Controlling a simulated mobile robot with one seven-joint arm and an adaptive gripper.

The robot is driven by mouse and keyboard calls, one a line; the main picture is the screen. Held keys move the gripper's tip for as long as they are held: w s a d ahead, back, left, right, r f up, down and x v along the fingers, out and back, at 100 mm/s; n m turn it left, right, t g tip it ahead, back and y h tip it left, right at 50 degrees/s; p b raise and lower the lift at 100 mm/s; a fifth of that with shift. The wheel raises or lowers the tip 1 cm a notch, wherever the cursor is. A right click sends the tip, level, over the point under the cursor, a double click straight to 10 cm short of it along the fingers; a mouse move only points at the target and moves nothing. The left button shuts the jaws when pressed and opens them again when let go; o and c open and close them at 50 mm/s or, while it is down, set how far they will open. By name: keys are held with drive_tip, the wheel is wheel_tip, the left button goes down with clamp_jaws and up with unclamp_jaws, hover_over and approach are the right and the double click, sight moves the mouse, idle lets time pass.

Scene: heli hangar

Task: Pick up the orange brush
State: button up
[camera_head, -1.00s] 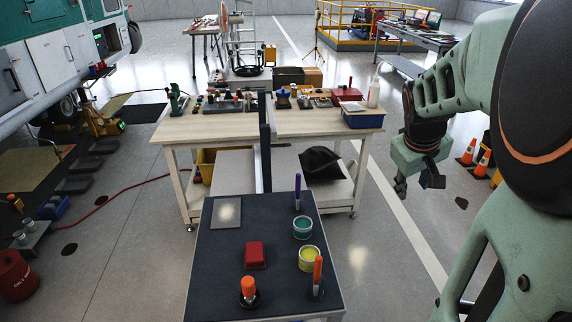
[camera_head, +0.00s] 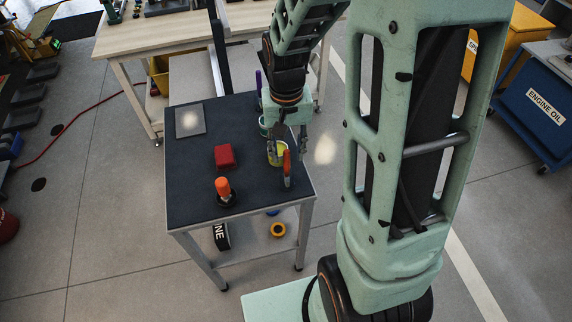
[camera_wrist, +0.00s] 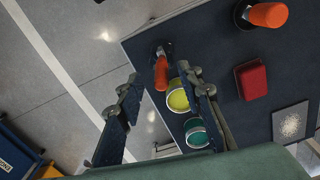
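A slim orange brush (camera_head: 287,163) stands upright at the right edge of the dark-topped table (camera_head: 190,150), its lower end dark. In the wrist view the orange brush (camera_wrist: 161,74) shows between the two fingertips, with the tabletop behind it. My gripper (camera_head: 289,143) is open and empty, pointing down above the table's right side, close to the brush. Its fingers are spread wide in the wrist view (camera_wrist: 159,74). I cannot tell the exact height left above the brush. A second, thicker orange-handled item (camera_head: 223,187) on a black base stands near the front edge.
A yellow can (camera_wrist: 177,97) stands right beside the brush, with a teal can (camera_wrist: 196,134) behind it. A red block (camera_head: 225,156) and a grey plate (camera_head: 190,120) lie further left. A purple-handled item (camera_head: 258,82) is partly hidden by my arm.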

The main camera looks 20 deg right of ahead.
sight(287, 175)
drive_tip(key=shift+w+f, duration=0.1)
drive_tip(key=shift+f, duration=2.3)
drive_tip(key=shift+c, duration=0.7)
clamp_jaws()
